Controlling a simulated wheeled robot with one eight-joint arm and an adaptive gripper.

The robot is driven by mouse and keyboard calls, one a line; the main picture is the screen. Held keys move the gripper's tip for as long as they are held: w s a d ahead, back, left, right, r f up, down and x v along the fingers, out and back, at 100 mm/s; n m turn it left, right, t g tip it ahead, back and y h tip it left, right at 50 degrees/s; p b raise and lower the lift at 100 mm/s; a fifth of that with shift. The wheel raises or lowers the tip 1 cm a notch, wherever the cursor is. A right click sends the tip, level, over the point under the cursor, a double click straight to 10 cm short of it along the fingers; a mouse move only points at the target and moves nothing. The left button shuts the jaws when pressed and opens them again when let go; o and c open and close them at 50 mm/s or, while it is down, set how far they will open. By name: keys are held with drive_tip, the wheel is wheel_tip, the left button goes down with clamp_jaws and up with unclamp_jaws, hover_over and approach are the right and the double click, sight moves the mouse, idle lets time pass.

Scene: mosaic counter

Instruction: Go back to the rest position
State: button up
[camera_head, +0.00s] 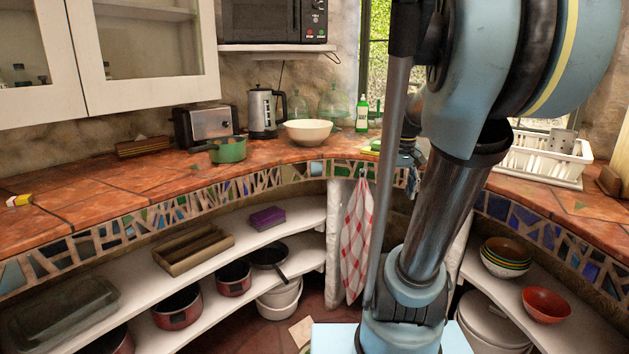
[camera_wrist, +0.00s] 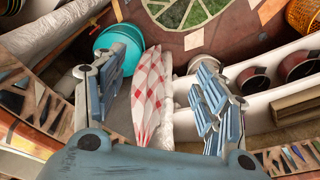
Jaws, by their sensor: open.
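My gripper (camera_wrist: 160,62) is open in the wrist view, its two blue fingers wide apart with nothing held between them. A red-and-white checked towel (camera_wrist: 148,100) shows beyond the gap between the fingers. In the head view my arm fills the right of centre, and my gripper (camera_head: 404,165) is mostly hidden behind it, near the counter's inner edge. The towel (camera_head: 357,240) hangs below the counter, left of my arm.
A white bowl (camera_head: 307,132), kettle (camera_head: 263,112), green pot (camera_head: 228,150) and toaster (camera_head: 204,126) stand on the tiled counter (camera_head: 90,190). A dish rack (camera_head: 540,158) is at right. Shelves below hold pots and bowls. The counter's left stretch is mostly clear.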

drive_tip(key=s+a+f, duration=0.2)
drive_tip(key=s+f, duration=0.4)
drive_tip(key=s, duration=0.1)
drive_tip(key=s+a+f, duration=0.3)
drive_tip(key=s+f, duration=0.4)
drive_tip(key=s, duration=0.1)
drive_tip(key=shift+s+a+f+m, duration=0.2)
drive_tip(key=shift+s+m, duration=0.05)
drive_tip(key=shift+m, duration=0.15)
